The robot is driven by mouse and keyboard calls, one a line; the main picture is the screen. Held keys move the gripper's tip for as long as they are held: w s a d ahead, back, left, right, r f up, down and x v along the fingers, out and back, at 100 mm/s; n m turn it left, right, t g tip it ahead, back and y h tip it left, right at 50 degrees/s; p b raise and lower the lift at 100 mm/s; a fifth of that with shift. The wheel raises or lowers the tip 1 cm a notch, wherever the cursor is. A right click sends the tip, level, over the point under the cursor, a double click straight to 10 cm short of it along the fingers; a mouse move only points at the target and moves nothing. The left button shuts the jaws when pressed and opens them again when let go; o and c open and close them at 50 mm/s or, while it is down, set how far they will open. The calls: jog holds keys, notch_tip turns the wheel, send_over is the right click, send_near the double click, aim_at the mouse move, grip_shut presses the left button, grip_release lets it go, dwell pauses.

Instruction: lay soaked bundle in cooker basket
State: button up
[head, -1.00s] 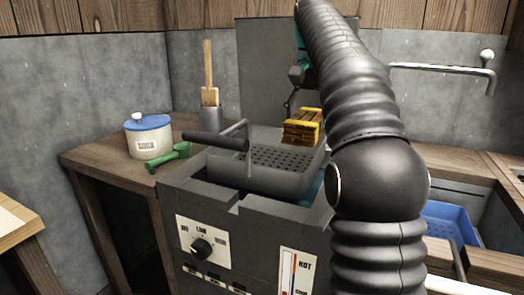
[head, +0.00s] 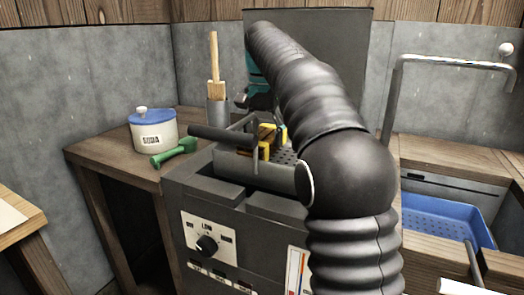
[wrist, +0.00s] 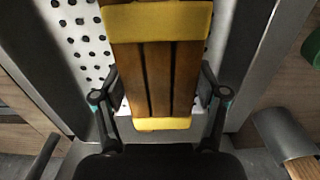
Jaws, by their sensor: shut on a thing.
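The bundle (wrist: 158,75) is several brown strips bound with two yellow bands. In the wrist view it lies between the two fingers of my gripper (wrist: 160,100), which is shut on it. In the head view the bundle (head: 267,141) shows small at the cooker basket, partly hidden by the basket's handle frame. The basket (head: 235,165) is grey with a perforated floor and a dark handle; its holes (wrist: 85,40) show beneath the bundle in the wrist view. I cannot tell whether the bundle touches the basket floor. My arm hides the basket's right part.
The grey cooker (head: 190,200) has a dial on its front. A blue tray (head: 445,215) and a bent tap (head: 450,62) are at right.

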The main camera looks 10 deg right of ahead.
aim_at(263, 134)
jog(key=shift+f+b, duration=0.5)
jog(key=shift+f, duration=1.35)
jog(key=shift+f, duration=0.1)
jog(key=o, duration=1.5)
jog(key=shift+r+p, duration=0.75)
jog(key=shift+r, duration=3.1)
